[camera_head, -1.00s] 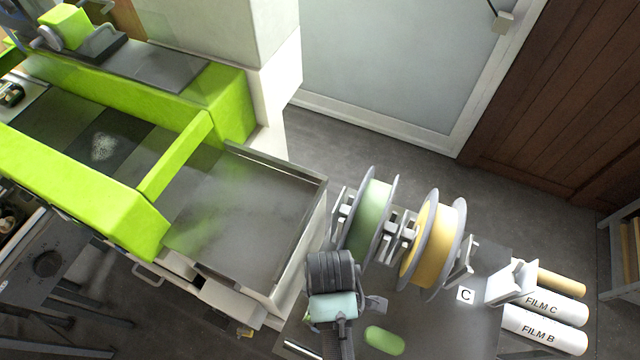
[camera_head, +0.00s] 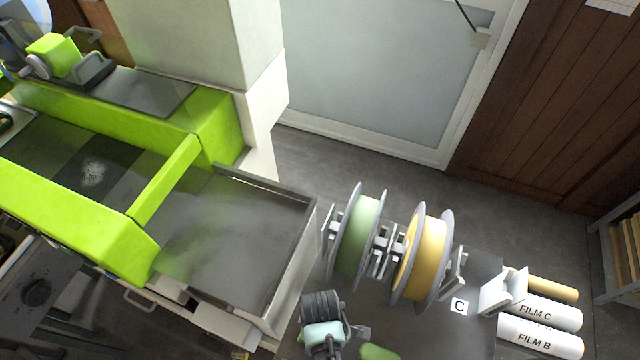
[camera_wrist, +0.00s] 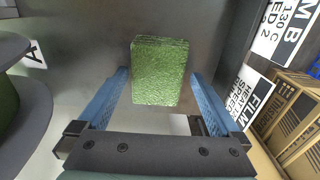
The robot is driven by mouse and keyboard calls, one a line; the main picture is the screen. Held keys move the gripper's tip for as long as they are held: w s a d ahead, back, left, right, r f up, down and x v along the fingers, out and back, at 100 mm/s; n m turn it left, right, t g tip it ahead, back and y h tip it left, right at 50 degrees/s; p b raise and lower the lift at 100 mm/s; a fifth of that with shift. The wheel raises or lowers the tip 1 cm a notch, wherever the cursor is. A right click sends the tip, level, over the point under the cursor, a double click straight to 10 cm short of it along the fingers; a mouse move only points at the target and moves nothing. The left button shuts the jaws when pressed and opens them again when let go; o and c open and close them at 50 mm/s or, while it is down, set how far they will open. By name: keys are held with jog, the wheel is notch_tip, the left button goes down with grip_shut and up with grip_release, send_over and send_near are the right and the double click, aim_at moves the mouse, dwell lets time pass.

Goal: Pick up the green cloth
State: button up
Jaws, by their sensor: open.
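The green cloth (camera_wrist: 160,72) is a small, textured green block lying on a grey surface. In the wrist view it sits ahead of and between my gripper's two blue fingers, with a gap on each side. My gripper (camera_wrist: 158,95) is open and empty. In the head view the cloth (camera_head: 380,352) shows at the bottom edge, partly cut off, just right of my arm's end. The fingers are not clear in that view.
A green film reel (camera_head: 358,235) and a yellow film reel (camera_head: 420,258) stand behind my arm. White rolls marked FILM C (camera_head: 540,311) and FILM B (camera_head: 540,338) lie at the right. A green machine (camera_head: 90,210) with a grey tray (camera_head: 235,235) is at the left.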

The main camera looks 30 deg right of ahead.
jog(key=shift+c, duration=0.2)
jog(key=c, duration=1.1)
jog(key=shift+r, duration=0.1)
jog(key=shift+c, duration=0.2)
notch_tip(320, 180, up, 10)
